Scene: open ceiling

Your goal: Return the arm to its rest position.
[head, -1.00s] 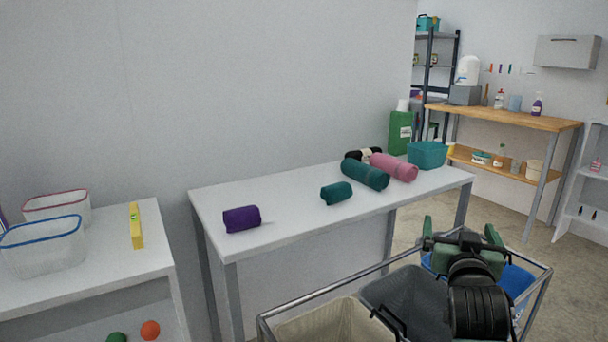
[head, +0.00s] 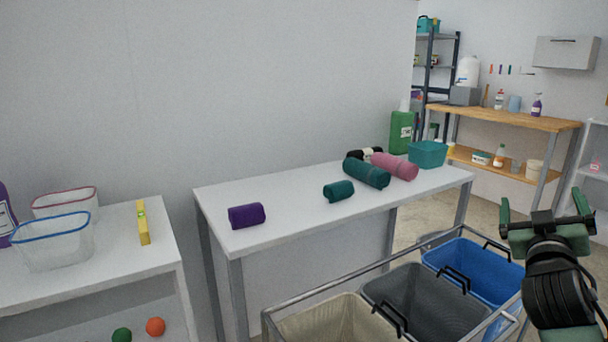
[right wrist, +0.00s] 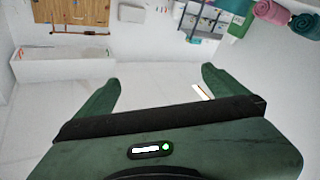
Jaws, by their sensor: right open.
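My right gripper (head: 546,207) is at the right of the head view, beside the blue bin's right side, with its green fingers apart. In the right wrist view its two fingers (right wrist: 155,88) stand wide apart with nothing between them but pale floor. My right arm comes up from the lower right corner of the head view. My left gripper shows in neither view.
A cart holds a beige bin (head: 335,322), a grey bin (head: 420,305) and a blue bin (head: 475,268). Behind it a white table (head: 290,212) bears rolled towels and a teal basket (head: 427,154). A shelf with clear baskets stands left.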

